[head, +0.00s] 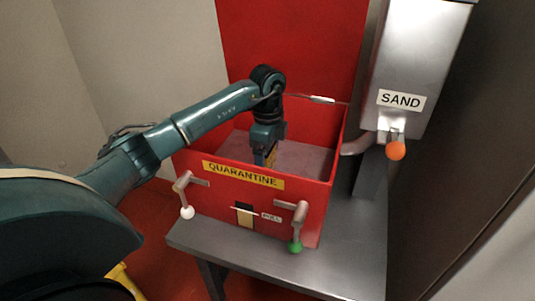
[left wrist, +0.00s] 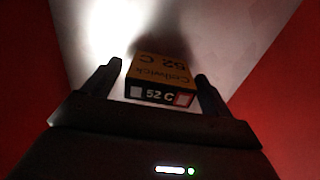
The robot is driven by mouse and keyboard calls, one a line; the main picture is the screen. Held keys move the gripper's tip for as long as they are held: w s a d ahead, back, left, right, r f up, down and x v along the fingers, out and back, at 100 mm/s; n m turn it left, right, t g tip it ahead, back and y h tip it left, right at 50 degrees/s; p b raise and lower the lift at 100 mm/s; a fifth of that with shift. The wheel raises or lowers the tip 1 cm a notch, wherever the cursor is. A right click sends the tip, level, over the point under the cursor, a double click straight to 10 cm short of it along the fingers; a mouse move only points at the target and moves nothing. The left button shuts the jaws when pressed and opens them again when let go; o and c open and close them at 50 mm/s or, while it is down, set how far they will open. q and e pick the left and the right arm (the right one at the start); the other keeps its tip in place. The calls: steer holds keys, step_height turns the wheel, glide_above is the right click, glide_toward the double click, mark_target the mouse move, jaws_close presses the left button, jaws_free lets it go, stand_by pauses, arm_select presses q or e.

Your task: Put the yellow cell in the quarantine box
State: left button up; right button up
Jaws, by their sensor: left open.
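The yellow cell (left wrist: 160,72) shows in the left wrist view, with a dark end face marked "52 C". It is between the fingers of my left gripper (left wrist: 158,75), with a gap at each side. My left gripper is open and reaches down inside the red quarantine box (head: 225,203). In the head view the gripper (head: 265,160) and a bit of yellow at its tip show above the box's front wall. The wall hides what is below, and I cannot tell if the cell touches the box floor. My right gripper is not in view.
The box stands on a grey metal table (head: 340,250). Its front has a white-knobbed lever (head: 187,205) and a green-knobbed lever (head: 297,240). A metal sand hopper (head: 410,70) with an orange knob (head: 396,151) stands at the right. The box is open on top.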

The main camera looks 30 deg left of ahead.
arm_select(q)
step_height(320, 180, up, 11)
steer(key=p, duration=0.3)
steer(key=shift+r, duration=0.5)
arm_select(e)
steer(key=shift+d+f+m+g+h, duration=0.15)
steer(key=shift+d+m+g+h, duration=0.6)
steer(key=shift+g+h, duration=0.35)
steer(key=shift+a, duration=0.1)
